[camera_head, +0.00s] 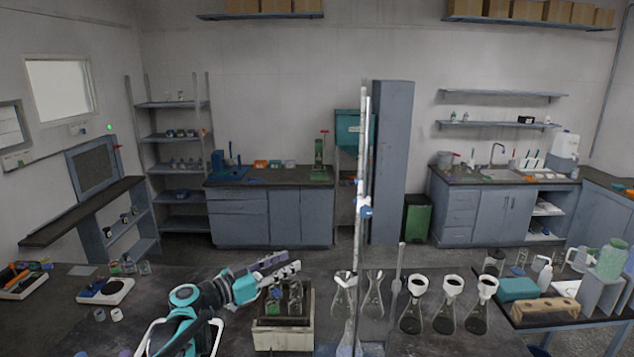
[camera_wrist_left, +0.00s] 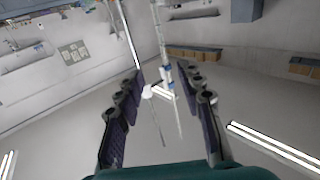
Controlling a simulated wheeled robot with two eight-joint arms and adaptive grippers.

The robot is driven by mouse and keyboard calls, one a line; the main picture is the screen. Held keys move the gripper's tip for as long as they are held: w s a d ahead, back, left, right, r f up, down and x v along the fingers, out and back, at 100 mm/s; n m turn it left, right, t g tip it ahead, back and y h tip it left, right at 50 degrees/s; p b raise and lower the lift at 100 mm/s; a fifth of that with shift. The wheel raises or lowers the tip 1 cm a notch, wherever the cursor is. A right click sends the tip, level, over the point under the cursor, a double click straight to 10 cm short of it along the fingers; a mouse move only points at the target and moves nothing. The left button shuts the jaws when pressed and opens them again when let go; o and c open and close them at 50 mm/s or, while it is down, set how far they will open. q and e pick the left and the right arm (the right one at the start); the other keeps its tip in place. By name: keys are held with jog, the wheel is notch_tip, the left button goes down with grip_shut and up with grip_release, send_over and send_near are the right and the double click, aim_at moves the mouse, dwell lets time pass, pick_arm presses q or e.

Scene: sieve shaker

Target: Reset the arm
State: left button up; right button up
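My left arm (camera_head: 205,300), teal and white, comes up from the bottom left in the head view. Its left gripper (camera_head: 280,266) is raised over the dark bench and points right, near the top of a cream-coloured box unit. In the left wrist view the two dark ribbed fingers of the gripper (camera_wrist_left: 165,90) stand well apart, with nothing held between them. Behind them that view shows walls, ceiling lights and a thin rod. My right gripper is not in either view.
The cream box unit (camera_head: 283,336) holds dark bottle-like items just below the gripper. A tall stand (camera_head: 357,230) rises to its right, with several flasks (camera_head: 447,305) beyond it. A white tray (camera_head: 105,291) lies on the bench at left. The bench's front right is bare.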

pick_arm(q)
jog(key=s+d+f+n+g+y+b, duration=0.1)
jog(key=s+f+n+g+y+b, duration=0.4)
jog(key=s+f+b, duration=0.85)
jog(key=s+a+f+n+y+b, duration=0.2)
jog(key=s+a+f+y, duration=0.2)
jog(key=s+f, duration=0.6)
jog(key=s+a+f+n+y+b, duration=0.2)
jog(key=s+a+f, duration=0.4)
jog(key=s+f, duration=0.5)
jog(key=n+y, duration=0.1)
jog(key=y, duration=0.1)
jog(key=shift+a+t+y, duration=0.3)
jog(key=shift+a+y, duration=0.1)
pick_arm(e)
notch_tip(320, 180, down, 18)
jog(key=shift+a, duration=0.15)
